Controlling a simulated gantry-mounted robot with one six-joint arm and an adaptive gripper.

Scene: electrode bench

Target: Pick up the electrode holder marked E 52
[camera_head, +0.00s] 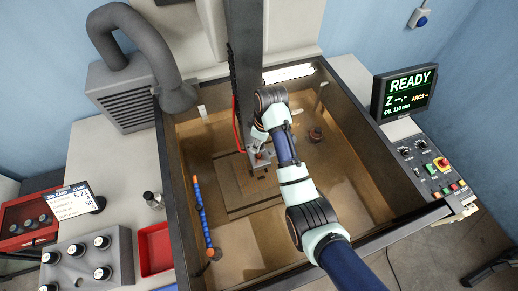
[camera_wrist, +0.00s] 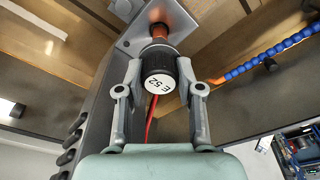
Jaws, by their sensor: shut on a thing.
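The electrode holder marked E 52 (camera_wrist: 160,84) is a dark, ribbed cylinder with a white end label, large in the wrist view. My gripper (camera_wrist: 160,68) has one finger on each side of it and is shut on it. An orange-brown copper part (camera_wrist: 158,31) shows beyond the holder, by a grey metal plate (camera_wrist: 135,38); whether they touch is unclear. In the head view my gripper (camera_head: 262,150) is at the lower end of the machine's dark vertical column (camera_head: 244,70), inside the tank. The holder is too small there to make out clearly.
The tank rim (camera_head: 172,190) surrounds my arm. A blue segmented hose (camera_head: 202,212) stands at its left. Left outside are a grey rack (camera_head: 122,262) with several holders, a red tray (camera_head: 155,250) and a job card (camera_head: 68,200). The screen (camera_head: 408,90) reads READY.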

